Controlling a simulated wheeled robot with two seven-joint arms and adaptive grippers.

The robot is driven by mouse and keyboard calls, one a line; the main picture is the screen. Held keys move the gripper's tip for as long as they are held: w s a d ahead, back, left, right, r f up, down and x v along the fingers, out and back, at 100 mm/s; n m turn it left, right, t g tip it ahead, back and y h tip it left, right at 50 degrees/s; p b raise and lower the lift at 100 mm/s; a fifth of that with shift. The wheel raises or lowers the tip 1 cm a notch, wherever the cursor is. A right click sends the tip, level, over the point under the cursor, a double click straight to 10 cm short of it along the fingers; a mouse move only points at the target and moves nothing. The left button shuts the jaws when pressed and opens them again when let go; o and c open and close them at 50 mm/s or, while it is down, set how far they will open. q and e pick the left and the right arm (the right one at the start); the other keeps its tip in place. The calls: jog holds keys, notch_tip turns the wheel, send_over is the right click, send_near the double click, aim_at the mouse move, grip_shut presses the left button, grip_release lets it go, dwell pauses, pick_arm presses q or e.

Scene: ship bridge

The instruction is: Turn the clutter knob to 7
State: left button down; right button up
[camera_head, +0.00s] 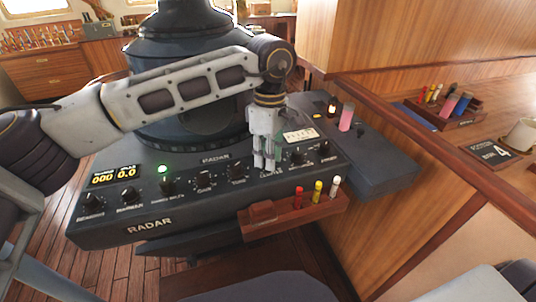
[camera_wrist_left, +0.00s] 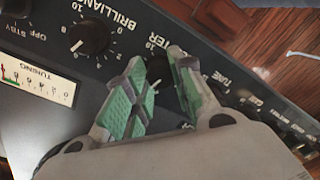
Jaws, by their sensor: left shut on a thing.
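The radar console (camera_head: 200,215) carries a row of black knobs along its front panel. My left gripper (camera_head: 266,165) reaches down onto the clutter knob, which it mostly hides in the head view. In the left wrist view, the gripper's green-padded fingers (camera_wrist_left: 160,95) are shut on the dark clutter knob (camera_wrist_left: 161,72), one finger on each side. Part of the label and a "10" mark show above the knob. A short white line shows between the fingers, but I cannot read which number the knob points to.
The brilliance knob (camera_wrist_left: 90,36) sits close beside the fingers, with a tuning meter (camera_wrist_left: 40,78) near it. A wooden tray (camera_head: 290,219) with several coloured markers hangs at the console's front edge. A wooden rail (camera_head: 440,165) runs along the right.

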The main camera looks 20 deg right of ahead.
pick_arm(q)
jog(key=shift+r+m, duration=0.1)
jog(key=shift+m, duration=1.5)
jog(key=m, duration=0.3)
jog(key=shift+m, duration=0.5)
pick_arm(e)
jog(key=shift+w+a+r, duration=0.35)
jog(key=shift+w+a, duration=0.25)
jog(key=shift+d, duration=0.1)
jog(key=shift+s+d+f, duration=0.1)
jog(key=shift+s+d, duration=0.2)
jog(key=shift+d, duration=0.25)
